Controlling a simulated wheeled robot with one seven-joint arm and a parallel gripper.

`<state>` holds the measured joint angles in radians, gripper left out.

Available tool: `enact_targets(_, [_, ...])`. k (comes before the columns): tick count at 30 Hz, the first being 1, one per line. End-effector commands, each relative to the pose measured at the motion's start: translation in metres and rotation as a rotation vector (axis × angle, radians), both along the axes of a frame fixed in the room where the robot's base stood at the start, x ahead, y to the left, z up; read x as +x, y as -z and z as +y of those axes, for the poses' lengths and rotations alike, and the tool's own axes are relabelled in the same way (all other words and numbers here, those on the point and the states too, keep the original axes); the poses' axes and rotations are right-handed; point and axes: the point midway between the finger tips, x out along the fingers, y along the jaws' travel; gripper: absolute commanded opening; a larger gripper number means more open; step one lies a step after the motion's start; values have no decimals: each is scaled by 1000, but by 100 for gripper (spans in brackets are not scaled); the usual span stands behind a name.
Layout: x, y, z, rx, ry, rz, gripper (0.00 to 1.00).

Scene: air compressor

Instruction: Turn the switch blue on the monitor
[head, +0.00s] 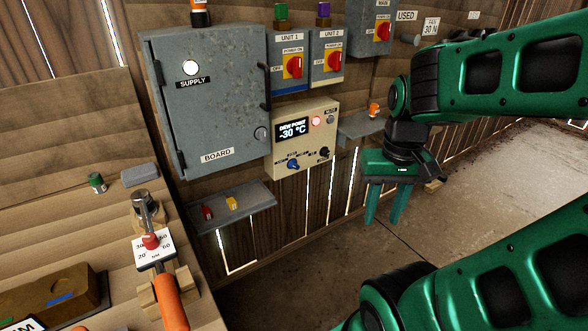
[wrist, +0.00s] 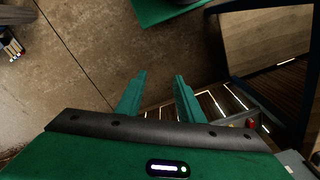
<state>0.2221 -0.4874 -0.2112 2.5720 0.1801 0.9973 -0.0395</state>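The monitor (head: 302,138) is a beige box on the wooden wall with a dark display reading "DEW POINT -30 °C". A blue switch (head: 292,164) sits at its lower left, with small labels above it too small to read. A black knob (head: 324,152) sits at its lower right. My gripper (head: 383,221) is to the right of the monitor and lower, clear of it, with its green fingers pointing down. In the wrist view the fingers (wrist: 160,77) are spread apart with nothing between them. The monitor cannot be made out in the wrist view.
A grey board cabinet (head: 215,90) adjoins the monitor on the left. Two switch boxes with red knobs hang above it. A small grey shelf (head: 360,128) juts out at its right, and a tray (head: 235,207) with small coloured pieces sits below left. Open floor lies beneath my gripper.

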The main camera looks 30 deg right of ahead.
Motion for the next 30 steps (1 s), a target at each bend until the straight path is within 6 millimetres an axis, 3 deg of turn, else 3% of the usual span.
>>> enact_targets(5, [60, 27, -21, -90, -121, -88, 34])
enact_targets(9, [119, 51, -42, -198, -245, -193, 34])
enact_targets(18, [231, 97, -65, -442, -517, -406, 34])
enact_targets(24, [289, 123, -66, -610, -684, -546, 34])
enact_targets(30, [329, 144, -55, -782, -829, -687, 34])
